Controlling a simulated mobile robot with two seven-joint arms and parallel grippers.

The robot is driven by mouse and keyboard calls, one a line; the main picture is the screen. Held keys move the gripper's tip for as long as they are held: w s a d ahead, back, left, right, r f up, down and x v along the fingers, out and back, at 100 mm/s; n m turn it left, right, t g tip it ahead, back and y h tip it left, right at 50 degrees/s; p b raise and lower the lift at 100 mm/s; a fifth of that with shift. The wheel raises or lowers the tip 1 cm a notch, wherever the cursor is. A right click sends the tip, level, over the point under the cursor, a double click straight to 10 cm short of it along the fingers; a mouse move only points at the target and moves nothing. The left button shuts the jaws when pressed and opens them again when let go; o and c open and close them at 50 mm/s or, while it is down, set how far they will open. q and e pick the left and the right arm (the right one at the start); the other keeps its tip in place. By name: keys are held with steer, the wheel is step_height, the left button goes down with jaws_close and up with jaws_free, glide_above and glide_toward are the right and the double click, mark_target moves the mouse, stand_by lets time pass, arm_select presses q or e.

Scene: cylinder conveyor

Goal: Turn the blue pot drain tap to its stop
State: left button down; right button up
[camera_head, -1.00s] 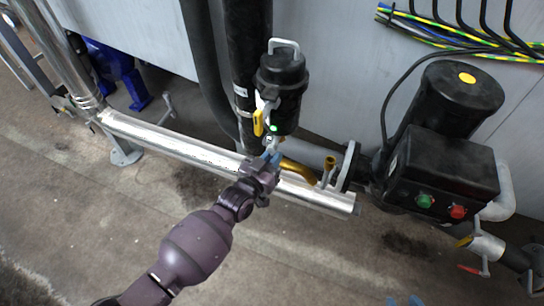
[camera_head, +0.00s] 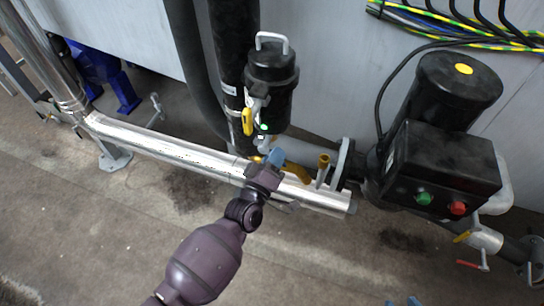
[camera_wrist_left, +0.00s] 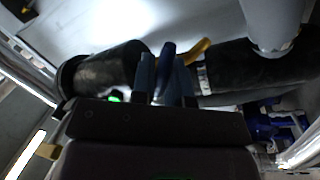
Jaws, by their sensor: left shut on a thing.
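The black pot (camera_head: 272,85) with a pale handle on its lid stands upright against the dark vertical pipe in the head view. My left gripper (camera_head: 274,158) is just below the pot, above the shiny horizontal pipe. In the left wrist view its two fingers (camera_wrist_left: 163,82) are shut on the dark blue drain tap (camera_wrist_left: 167,49), whose upper end shows between and above them. In the head view the gripper hides the tap. My right gripper (camera_head: 402,302) shows only as light blue fingertips at the bottom edge; its opening is unclear.
A yellow lever (camera_head: 248,122) hangs beside the pot. A brass-coloured bent pipe (camera_head: 296,172) is close right of my left gripper. The shiny pipe (camera_head: 165,146) runs beneath. A black motor box (camera_head: 440,165) with green and red buttons stands right. The floor in front is clear.

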arm_select(q)
steer(key=n, duration=0.3)
steer(key=r+n+y, duration=0.1)
steer(key=shift+s+d+t, duration=0.1)
steer(key=shift+d+t, duration=0.15)
steer(key=shift+t, duration=0.15)
steer(key=shift+d+r+n+y+b, duration=0.15)
steer(key=shift+r+n+y, duration=0.15)
steer(key=shift+n, duration=0.85)
steer(key=shift+a+r+n+y+b, duration=0.15)
steer(key=shift+r+n+y, duration=0.15)
steer(key=shift+n, duration=0.85)
steer(key=shift+d, duration=0.1)
steer(key=c, duration=1.1)
jaws_free()
steer(key=shift+c, duration=0.2)
steer(key=v, duration=1)
steer(key=shift+s+f+p, duration=0.2)
steer(key=shift+s+p, duration=0.1)
steer(key=shift+s, duration=0.05)
